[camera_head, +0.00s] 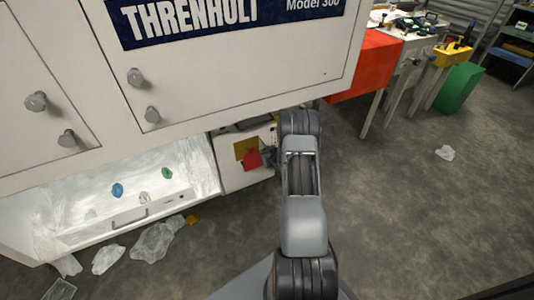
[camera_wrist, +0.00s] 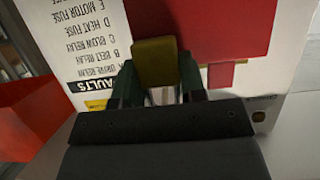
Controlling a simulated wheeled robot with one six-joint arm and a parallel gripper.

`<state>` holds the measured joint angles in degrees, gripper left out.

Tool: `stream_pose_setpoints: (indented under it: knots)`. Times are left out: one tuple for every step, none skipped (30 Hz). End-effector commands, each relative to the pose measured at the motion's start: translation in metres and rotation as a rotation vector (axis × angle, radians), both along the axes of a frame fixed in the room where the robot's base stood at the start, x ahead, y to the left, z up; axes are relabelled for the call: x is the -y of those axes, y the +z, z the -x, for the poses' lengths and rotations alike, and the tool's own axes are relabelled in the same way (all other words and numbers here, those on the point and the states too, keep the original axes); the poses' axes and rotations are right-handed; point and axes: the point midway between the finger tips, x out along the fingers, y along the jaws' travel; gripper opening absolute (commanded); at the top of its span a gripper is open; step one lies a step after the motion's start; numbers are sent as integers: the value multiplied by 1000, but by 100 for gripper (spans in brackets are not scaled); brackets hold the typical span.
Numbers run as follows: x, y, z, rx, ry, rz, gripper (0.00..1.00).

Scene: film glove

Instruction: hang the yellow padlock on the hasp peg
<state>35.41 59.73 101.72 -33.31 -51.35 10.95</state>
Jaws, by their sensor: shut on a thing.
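In the wrist view, my gripper (camera_wrist: 158,88) is shut on a yellow-olive block, which looks like the yellow padlock (camera_wrist: 155,62). The padlock sits between the two dark green fingers, in front of a white panel and a red part (camera_wrist: 225,28). In the head view, my arm reaches down to the lower cabinet panel (camera_head: 250,178). There my gripper (camera_head: 268,158) is partly hidden, close to a yellow square (camera_head: 244,147) and a red part. I cannot make out the hasp peg, or whether the padlock touches anything.
An open drawer-like tray (camera_head: 125,218) lined with clear film holds small coloured pieces to the left. Crumpled film (camera_head: 155,243) lies on the floor. A workbench (camera_head: 400,45) with a red side stands at the right. Floor on the right is mostly clear.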

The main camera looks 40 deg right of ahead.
Motion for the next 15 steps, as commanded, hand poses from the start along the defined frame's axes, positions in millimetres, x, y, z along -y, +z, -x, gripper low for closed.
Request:
stream_pose_setpoints:
  knots:
    - [1,1,-2,4,0,3,12]
    - [0,1,-2,4,0,3,12]
    - [0,1,-2,4,0,3,41]
    - [0,1,-2,4,0,3,44]
    - [0,1,-2,5,0,3,46]
    - [0,1,-2,5,1,3,50]
    - [0,1,-2,5,1,3,53]
    - [1,1,-2,5,1,3,56]
    - [0,1,-2,5,2,3,60]
    - [-1,1,-3,5,3,4,63]
    - [-1,1,-3,5,4,3,66]
    - [-2,1,-3,5,7,3,68]
    - [-3,1,-4,5,9,4,68]
    - [-4,1,-4,5,10,3,68]
    - [-4,1,-4,5,12,3,68]
